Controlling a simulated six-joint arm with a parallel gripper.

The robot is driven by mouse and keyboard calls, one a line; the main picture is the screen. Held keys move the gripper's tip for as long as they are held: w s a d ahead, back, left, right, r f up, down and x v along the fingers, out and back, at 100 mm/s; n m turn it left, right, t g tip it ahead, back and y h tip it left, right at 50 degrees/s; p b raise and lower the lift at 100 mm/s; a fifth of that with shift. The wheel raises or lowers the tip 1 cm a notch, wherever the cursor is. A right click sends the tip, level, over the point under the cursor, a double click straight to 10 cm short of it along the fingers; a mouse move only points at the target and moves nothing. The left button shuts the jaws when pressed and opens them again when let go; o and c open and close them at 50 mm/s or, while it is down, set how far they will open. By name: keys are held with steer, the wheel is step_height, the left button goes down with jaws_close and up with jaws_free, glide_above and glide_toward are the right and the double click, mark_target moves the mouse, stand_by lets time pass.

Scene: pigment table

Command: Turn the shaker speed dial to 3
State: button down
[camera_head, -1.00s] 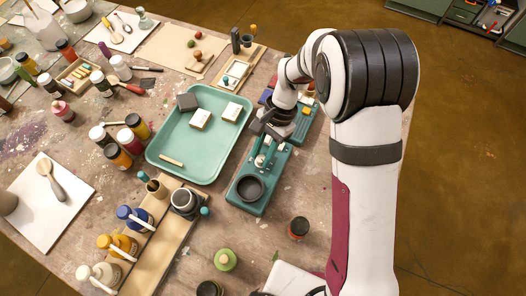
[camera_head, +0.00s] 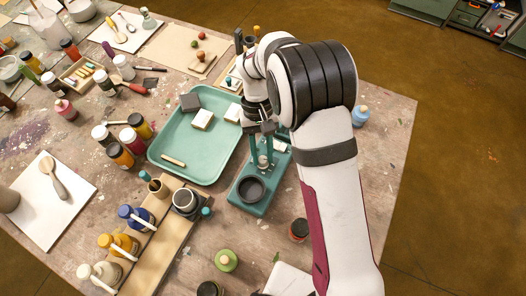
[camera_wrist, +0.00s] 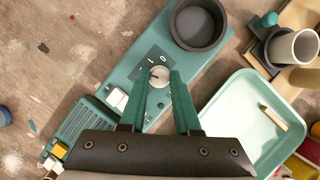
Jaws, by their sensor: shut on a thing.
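The shaker is a teal unit with a dark round cup holder (camera_head: 251,189) near its front end. In the wrist view its teal body (camera_wrist: 150,45) carries the pale round speed dial (camera_wrist: 159,76), which has a dark pointer line and small marks beside it. I cannot read which number the line points at. My gripper (camera_wrist: 163,77) has its two teal fingers on either side of the dial, shut on it.
A white rocker switch (camera_wrist: 116,100) sits close to my left finger in the wrist view. A teal tray (camera_head: 211,174) with blocks stands just left of the shaker. A wooden rack (camera_head: 150,262) with jars lies at the front left. A blue bottle (camera_head: 361,116) stands behind my arm.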

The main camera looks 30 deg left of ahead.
steer(key=n+t+h, duration=0.1)
steer(key=n, duration=0.3)
steer(key=shift+s, duration=0.1)
steer(key=shift+a+n+t+h, duration=0.1)
steer(key=shift+n+t+h, duration=0.4)
steer(key=shift+n, duration=1.2)
steer(key=shift+s+n+t, duration=0.1)
steer(key=shift+n+t, duration=0.2)
steer(key=c, duration=0.6)
jaws_free()
steer(key=shift+y, duration=0.3)
steer(key=v, duration=1.5)
steer(key=shift+a+r, duration=0.2)
steer(key=shift+r, duration=0.1)
